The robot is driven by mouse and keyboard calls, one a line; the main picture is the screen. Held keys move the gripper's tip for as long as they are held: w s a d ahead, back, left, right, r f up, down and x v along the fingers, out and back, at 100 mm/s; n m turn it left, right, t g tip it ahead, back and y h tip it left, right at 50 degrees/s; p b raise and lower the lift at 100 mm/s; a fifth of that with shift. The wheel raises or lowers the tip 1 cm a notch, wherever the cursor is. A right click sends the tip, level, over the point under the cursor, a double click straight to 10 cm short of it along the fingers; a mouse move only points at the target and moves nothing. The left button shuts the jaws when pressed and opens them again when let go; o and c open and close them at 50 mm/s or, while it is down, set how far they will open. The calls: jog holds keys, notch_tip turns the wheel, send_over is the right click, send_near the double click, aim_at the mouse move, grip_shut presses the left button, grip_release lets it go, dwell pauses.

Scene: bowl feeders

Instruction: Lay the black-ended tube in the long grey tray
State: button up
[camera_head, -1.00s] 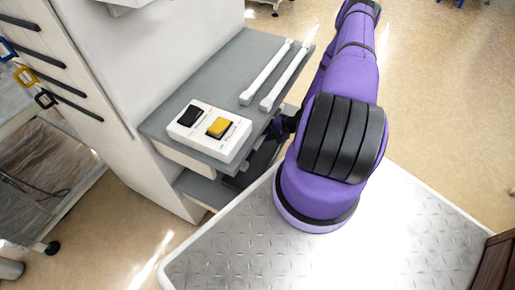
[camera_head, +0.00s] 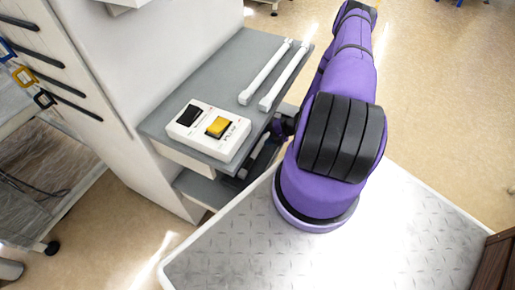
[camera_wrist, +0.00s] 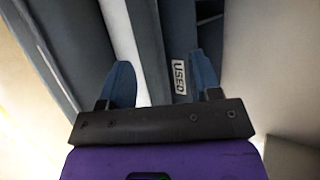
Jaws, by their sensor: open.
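My gripper (camera_wrist: 160,65) is open in the wrist view, its two blue fingers apart. A pale tube-like strip (camera_wrist: 121,42) runs away from it, beside the left finger and partly between the fingers. No black end shows on it. A dark grey, long tray-like piece (camera_wrist: 151,45) with a "USED" label (camera_wrist: 180,77) lies just right of the strip. I cannot tell whether the strip is inside it. In the head view a pale bar (camera_head: 262,152) shows on the dark lower level below the tabletop, beside my wrist. My fingers are hidden there by my arm.
The grey tabletop (camera_head: 215,85) is above the lower shelf (camera_head: 196,188). It holds two white bars (camera_head: 266,73) and a white box with a black and a yellow switch (camera_head: 207,130). A white cabinet wall (camera_head: 165,50) stands at the left. Open floor lies right.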

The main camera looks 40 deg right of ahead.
jog(key=v, duration=1)
jog(key=shift+s+d+r, duration=0.2)
jog(key=shift+s+d, duration=0.05)
